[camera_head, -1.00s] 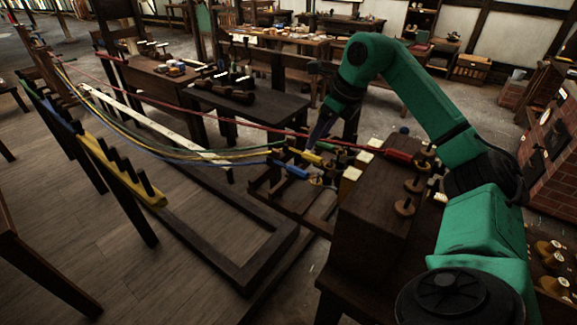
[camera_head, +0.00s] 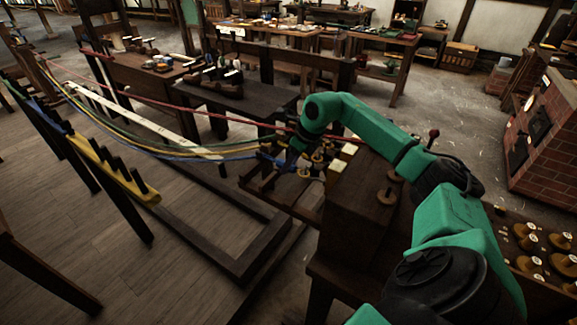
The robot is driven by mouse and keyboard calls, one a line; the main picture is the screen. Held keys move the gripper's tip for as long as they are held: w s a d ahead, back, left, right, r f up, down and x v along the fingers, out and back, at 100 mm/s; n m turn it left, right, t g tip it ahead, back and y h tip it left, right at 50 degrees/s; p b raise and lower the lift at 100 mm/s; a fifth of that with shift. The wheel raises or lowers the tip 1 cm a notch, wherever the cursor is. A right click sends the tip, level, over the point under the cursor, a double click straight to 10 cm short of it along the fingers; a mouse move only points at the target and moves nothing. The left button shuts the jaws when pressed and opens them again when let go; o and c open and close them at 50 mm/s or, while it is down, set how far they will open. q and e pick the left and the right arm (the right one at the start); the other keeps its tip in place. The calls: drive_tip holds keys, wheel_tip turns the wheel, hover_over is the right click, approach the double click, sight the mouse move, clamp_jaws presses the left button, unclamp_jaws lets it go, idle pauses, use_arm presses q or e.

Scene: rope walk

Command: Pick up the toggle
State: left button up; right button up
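I cannot tell which small piece is the toggle. Coloured rope ends, with a blue piece (camera_head: 267,158) among them, meet small spools and hooks (camera_head: 318,158) at the end of a dark wooden block (camera_head: 352,205). My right arm reaches over the block from the right. Its dark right gripper (camera_head: 284,165) points down among the rope ends. The fingers are small and dark there, so I cannot see whether they are open or hold anything. The arm and gripper hide part of the rope ends. My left gripper is not in view.
Red, green, yellow and blue ropes stretch left to posts and a yellow pegged rail (camera_head: 110,170). A dark floor frame (camera_head: 240,265) lies below. A bench with several spools (camera_head: 530,245) is at right, near a brick furnace (camera_head: 540,140). A dark table (camera_head: 240,100) stands behind.

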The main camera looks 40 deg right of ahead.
drive_tip(key=c, duration=0.5)
clamp_jaws()
drive_tip(key=shift+r, duration=0.1)
drive_tip(key=shift+r, duration=0.3)
wheel_tip(320, 180, up, 19)
drive_tip(key=p, duration=0.1)
drive_tip(key=shift+r, duration=0.15)
drive_tip(key=shift+p, duration=0.45)
